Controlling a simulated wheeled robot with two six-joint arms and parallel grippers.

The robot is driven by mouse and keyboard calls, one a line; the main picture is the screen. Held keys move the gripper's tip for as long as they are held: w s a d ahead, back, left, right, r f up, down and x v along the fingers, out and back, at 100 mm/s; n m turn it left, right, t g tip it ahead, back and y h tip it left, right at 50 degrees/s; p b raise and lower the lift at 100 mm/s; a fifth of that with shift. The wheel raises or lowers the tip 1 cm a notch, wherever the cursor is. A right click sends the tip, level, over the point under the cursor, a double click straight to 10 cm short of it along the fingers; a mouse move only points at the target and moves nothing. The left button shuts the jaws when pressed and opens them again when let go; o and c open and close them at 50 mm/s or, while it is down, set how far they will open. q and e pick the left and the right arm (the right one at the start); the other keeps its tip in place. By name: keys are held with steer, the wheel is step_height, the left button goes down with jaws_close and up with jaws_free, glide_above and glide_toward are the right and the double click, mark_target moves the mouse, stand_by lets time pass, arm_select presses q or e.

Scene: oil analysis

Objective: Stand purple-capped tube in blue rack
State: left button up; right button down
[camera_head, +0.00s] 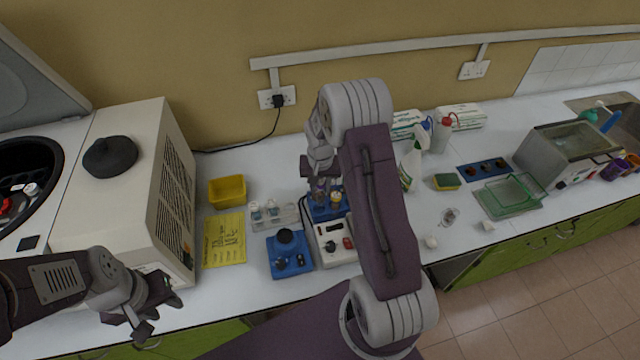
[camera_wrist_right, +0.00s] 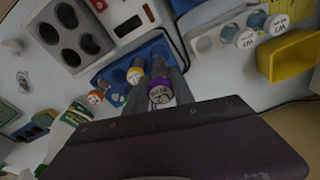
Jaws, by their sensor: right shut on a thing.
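The purple-capped tube shows in the right wrist view (camera_wrist_right: 160,93), its cap between the fingers of my right gripper (camera_wrist_right: 162,88). This gripper is shut on the tube. In the head view my right gripper (camera_head: 322,172) is over the blue rack (camera_head: 332,213), partly hiding it. The blue rack also shows in the right wrist view (camera_wrist_right: 158,47), behind the tube. The tube's lower end is hidden, so I cannot tell whether it is inside a rack hole. My left gripper (camera_head: 158,312) is open and empty at the front left.
A white instrument (camera_head: 330,246) stands in front of the rack. A blue device with a black knob (camera_head: 290,262) is left of it. A pale holder with white-capped bottles (camera_head: 272,217) and a yellow bin (camera_head: 227,191) are further left. A spray bottle (camera_head: 411,165) stands to the right.

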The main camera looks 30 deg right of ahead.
mark_target(319, 200)
step_height(319, 200, down, 8)
steer(key=b, duration=0.5)
steer(key=shift+w+a, duration=0.1)
steer(key=shift+a, duration=0.05)
steer(key=shift+r, duration=0.1)
steer(key=c, duration=1)
jaws_free()
steer(key=r, duration=0.3)
steer(key=r+b, duration=0.1)
steer(key=r, duration=0.2)
steer(key=s+r+b, duration=0.1)
steer(key=r, duration=0.2)
steer(key=shift+a, duration=0.3)
